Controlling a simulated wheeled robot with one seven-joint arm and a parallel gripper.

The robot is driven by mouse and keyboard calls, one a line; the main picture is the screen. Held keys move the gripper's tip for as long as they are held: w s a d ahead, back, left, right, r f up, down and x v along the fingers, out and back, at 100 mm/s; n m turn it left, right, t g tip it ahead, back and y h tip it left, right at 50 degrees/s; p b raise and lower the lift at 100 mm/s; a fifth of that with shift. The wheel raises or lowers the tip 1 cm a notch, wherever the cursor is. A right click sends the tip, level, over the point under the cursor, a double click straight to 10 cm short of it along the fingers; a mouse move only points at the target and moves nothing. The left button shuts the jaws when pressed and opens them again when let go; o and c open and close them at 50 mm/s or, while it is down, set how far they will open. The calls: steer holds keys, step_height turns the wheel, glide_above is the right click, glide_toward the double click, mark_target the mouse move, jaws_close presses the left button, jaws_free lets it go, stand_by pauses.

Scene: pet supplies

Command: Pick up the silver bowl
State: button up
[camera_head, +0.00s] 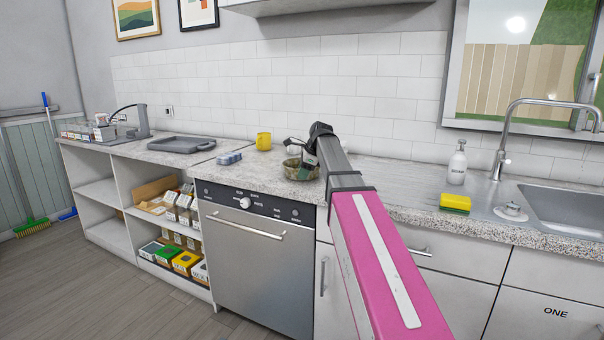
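A small round bowl (301,172) with a mottled grey-brown, shiny look stands on the speckled counter (262,175), above the right part of the dishwasher. My gripper (298,153) is at the bowl, over its far rim or opening. The gripper is small in view and partly hidden by my own wrist and arm. I cannot tell whether its fingers are apart or closed, or whether they touch the bowl.
A yellow mug (263,141) and small blue-grey items (229,158) stand left of the bowl. A grey tray (181,143) lies farther left. A soap bottle (457,164), yellow sponge (455,203) and sink (567,208) are right. The tiled wall rises behind.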

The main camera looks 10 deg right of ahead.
steer(key=shift+a+f, duration=0.1)
steer(key=shift+f, duration=0.15)
jaws_close()
steer(key=shift+r, duration=0.15)
